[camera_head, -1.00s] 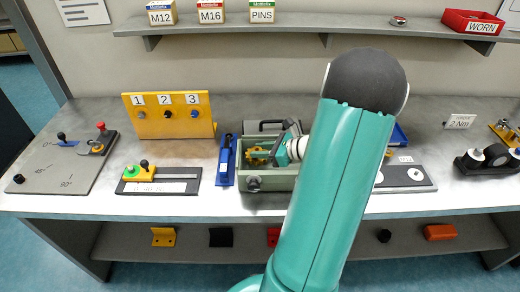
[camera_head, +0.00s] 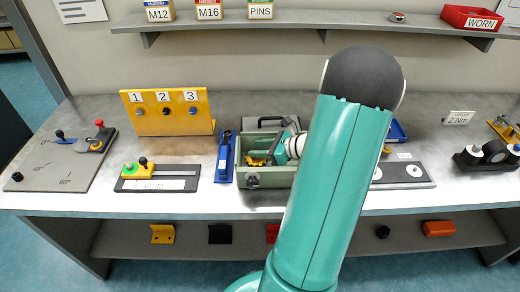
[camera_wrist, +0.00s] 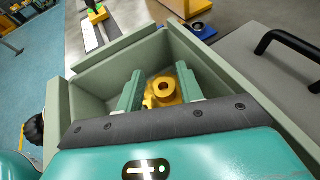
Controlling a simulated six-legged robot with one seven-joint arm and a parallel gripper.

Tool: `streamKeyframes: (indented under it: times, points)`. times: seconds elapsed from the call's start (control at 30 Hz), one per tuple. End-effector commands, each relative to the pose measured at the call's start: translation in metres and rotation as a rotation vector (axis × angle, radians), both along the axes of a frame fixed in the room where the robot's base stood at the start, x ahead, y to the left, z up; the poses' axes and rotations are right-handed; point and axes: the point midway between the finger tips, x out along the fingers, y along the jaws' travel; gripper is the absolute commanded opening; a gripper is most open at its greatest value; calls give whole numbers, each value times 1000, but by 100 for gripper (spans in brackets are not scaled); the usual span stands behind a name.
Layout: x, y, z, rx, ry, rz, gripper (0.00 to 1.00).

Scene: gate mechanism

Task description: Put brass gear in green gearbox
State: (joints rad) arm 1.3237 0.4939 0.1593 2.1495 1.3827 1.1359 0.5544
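The green gearbox (camera_head: 268,178) is an open box on the bench, left of my arm in the head view. In the wrist view its walls (camera_wrist: 100,78) surround my gripper. A brass gear (camera_wrist: 162,87) with a round hub and a dark hole shows between my fingers inside the box. My gripper (camera_wrist: 160,90) has its two green fingers apart, one on each side of the gear. Whether they press on it cannot be told. In the head view my gripper (camera_head: 267,156) reaches into the box, with brass-yellow showing at its tip. The gear's underside is hidden.
A blue tool (camera_head: 225,157) lies just left of the box. A dark handle (camera_wrist: 285,45) stands on a grey surface right of the box in the wrist view. A yellow numbered panel (camera_head: 167,124) stands behind left. A slider plate (camera_head: 157,184) lies left.

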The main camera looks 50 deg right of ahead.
Motion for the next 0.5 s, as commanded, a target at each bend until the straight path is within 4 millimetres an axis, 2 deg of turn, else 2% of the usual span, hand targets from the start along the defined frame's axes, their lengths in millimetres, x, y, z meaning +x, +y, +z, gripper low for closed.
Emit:
streamKeyframes:
  times: [0.07, 0.5]
  points:
    - [-1, -1, 10, -4, -1, -2, 37]
    - [-82, -29, 43, -3, 0, -3, 37]
